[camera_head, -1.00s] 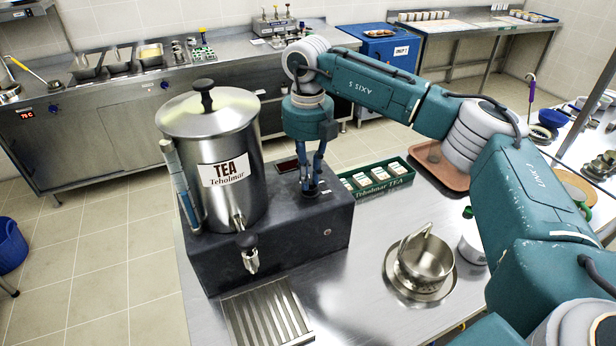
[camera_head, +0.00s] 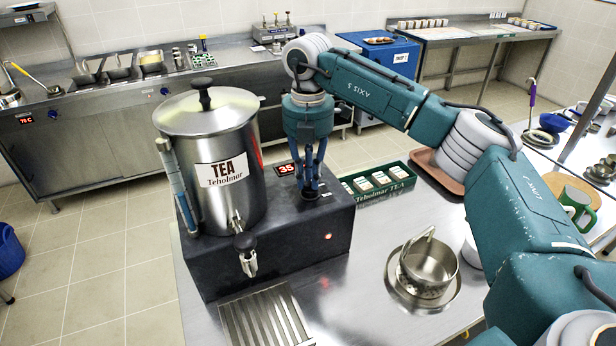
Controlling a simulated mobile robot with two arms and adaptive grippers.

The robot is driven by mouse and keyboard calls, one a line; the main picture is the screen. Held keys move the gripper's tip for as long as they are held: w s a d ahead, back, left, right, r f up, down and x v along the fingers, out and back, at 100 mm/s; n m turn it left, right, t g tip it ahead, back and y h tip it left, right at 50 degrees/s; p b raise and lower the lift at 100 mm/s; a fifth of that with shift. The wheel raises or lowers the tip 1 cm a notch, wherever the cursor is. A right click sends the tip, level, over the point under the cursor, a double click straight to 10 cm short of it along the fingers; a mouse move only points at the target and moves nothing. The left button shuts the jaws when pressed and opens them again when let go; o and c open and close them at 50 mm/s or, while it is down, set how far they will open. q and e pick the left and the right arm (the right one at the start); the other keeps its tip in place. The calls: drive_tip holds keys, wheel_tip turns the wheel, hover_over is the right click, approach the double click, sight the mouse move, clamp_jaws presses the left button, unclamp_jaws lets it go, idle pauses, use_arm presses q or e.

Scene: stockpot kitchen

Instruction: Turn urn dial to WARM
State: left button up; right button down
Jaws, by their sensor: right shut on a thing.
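The steel tea urn (camera_head: 215,193) with its black-knobbed lid stands on a dark base (camera_head: 280,248) at the left of the counter. The base's small display (camera_head: 287,168) shows a red 35, and a red light (camera_head: 328,237) glows on its front. My right gripper (camera_head: 309,192) points straight down onto the base's top, right of the urn, and is shut on the dial, which its fingers mostly hide. The dial's setting marks cannot be read. My left gripper is not in view.
A steel pot on a plate (camera_head: 428,268) stands to the right, with a drip grate (camera_head: 266,318) in front. A brown tray (camera_head: 437,172) lies under my right arm.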

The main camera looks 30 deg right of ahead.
sight(309, 181)
drive_tip(key=shift+w+r, duration=0.1)
drive_tip(key=shift+r, duration=0.05)
idle(0.4)
drive_tip(key=c, duration=1.7)
unclamp_jaws()
drive_tip(key=shift+o, duration=0.2)
wheel_tip(309, 181, up, 12)
